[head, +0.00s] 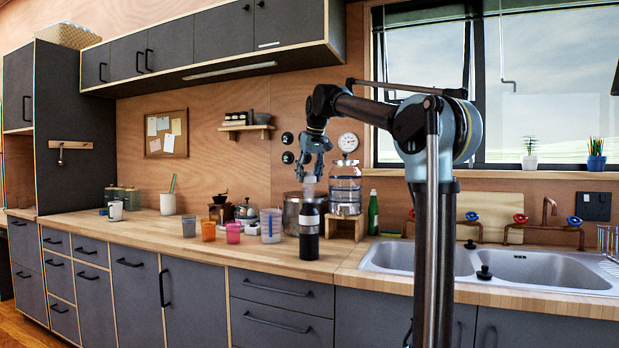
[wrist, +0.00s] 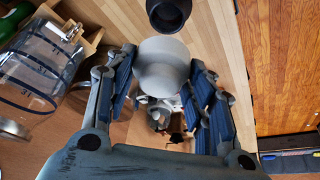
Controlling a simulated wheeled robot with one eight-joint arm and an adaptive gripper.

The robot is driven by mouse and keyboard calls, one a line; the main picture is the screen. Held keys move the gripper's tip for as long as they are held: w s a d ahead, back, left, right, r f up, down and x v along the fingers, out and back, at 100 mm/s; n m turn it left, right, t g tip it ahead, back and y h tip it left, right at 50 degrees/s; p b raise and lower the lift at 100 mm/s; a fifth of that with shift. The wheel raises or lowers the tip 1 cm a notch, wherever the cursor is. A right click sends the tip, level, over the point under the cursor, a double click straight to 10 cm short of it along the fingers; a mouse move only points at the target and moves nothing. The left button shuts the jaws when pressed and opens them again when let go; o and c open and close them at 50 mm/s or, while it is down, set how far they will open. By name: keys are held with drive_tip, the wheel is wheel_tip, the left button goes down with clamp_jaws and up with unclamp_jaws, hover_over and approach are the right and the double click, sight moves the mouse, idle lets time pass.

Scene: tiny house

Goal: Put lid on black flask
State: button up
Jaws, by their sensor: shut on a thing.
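The black flask (head: 309,235) stands upright on the wooden counter, and its dark open mouth shows at the top of the wrist view (wrist: 168,10). My gripper (head: 310,176) is above the flask in the head view. It is shut on a pale grey-white lid (wrist: 162,66), which sits between the blue-padded fingers (wrist: 163,78) in the wrist view. In the head view the lid (head: 309,189) shows small and pale under the fingers, apart from the flask with a gap between them. In the wrist view the flask mouth lies just beyond the lid.
A metal pot (head: 292,213) and a glass jar (head: 345,186) on a wooden stand are close behind the flask. Several cups, including a pink one (head: 233,233), stand to its left. The sink (head: 500,266) is to the right. The counter's front edge is near the flask.

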drive_tip(key=shift+d+f, duration=0.1)
drive_tip(key=shift+f, duration=0.05)
drive_tip(key=shift+f, duration=2.95)
drive_tip(key=shift+s, duration=0.15)
drive_tip(key=shift+f, duration=0.75)
idle(0.7)
drive_tip(key=o, duration=1.1)
